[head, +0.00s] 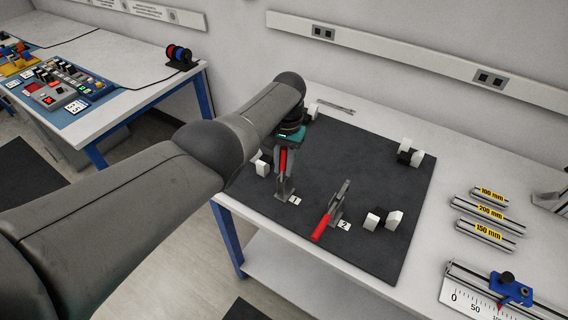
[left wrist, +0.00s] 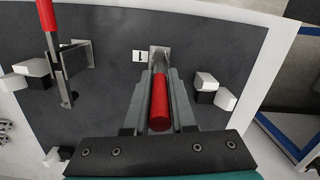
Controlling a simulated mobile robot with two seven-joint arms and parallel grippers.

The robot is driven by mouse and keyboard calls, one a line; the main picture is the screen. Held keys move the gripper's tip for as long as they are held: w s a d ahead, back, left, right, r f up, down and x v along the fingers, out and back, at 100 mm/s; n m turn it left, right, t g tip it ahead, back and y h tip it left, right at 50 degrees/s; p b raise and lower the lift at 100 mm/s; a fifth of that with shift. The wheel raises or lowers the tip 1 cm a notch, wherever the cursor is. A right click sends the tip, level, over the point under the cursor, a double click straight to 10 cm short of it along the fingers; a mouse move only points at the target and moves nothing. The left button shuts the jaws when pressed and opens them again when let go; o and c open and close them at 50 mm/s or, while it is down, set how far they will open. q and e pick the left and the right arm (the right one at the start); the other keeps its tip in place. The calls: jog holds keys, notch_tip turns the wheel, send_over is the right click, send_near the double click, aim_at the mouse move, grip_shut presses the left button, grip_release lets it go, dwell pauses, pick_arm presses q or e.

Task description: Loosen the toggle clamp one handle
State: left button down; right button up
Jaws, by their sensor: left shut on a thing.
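Toggle clamp one stands on the dark mat (head: 330,130) beside the label "1" (head: 295,200). Its red handle (head: 283,160) points up in the head view. My left gripper (head: 284,168) is shut on this handle from above. In the left wrist view the red handle (left wrist: 160,102) lies between the two grey fingers of the left gripper (left wrist: 160,95), with the clamp's metal base (left wrist: 159,55) beyond. Toggle clamp two (head: 336,208), by the label "2" (head: 344,225), has its red handle (head: 321,228) low toward the front. My right gripper is not in view.
White and black blocks (head: 410,153) stand near the mat's corners, with another pair (head: 383,220) right of clamp two. Marked metal bars (head: 485,235) and a scale with a blue slider (head: 510,288) lie on the right. The mat's middle is clear.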

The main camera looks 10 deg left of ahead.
pick_arm(q)
jog(key=shift+s+f, duration=0.1)
jog(key=c, duration=0.8)
grip_release()
jog(key=shift+o, duration=0.2)
jog(key=r+p, duration=0.1)
jog(key=r, duration=0.3)
jog(key=r+p, duration=0.1)
jog(key=r, duration=0.1)
jog(key=shift+w+d+r+p, duration=0.1)
jog(key=shift+w+r+p, duration=0.1)
jog(key=shift+w+p, duration=0.15)
jog(key=r, duration=0.9)
jog(key=shift+w+d, duration=0.15)
jog(key=shift+w, duration=0.2)
jog(key=shift+f, duration=0.1)
